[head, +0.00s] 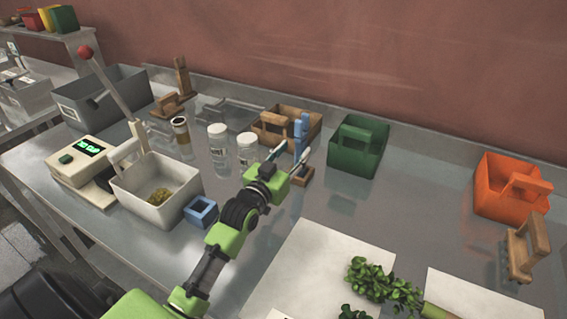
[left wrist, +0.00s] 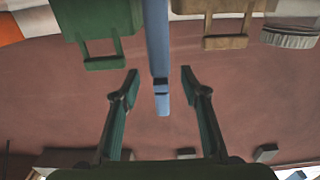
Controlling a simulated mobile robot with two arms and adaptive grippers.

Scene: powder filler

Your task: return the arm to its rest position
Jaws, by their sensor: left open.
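My left arm reaches in from the lower left in the head view, and its green and black gripper (head: 288,156) is above the middle of the table. The two fingers are spread apart with nothing clamped between them; the left wrist view also shows the open gripper (left wrist: 158,72). A blue upright tool (head: 299,131) on a small wooden base (head: 301,177) stands just past the fingertips. In the left wrist view the blue tool (left wrist: 156,40) lines up with the gap between the fingers; I cannot tell how far apart they are. My right gripper is not in view.
A white bin (head: 150,208), a scale (head: 85,160), two jars (head: 218,146) and a small blue box (head: 201,211) are left of my arm. Wooden (head: 270,135), green (head: 354,150) and orange (head: 497,195) bins stand behind and right. White sheets with leafy plants (head: 378,283) lie in front.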

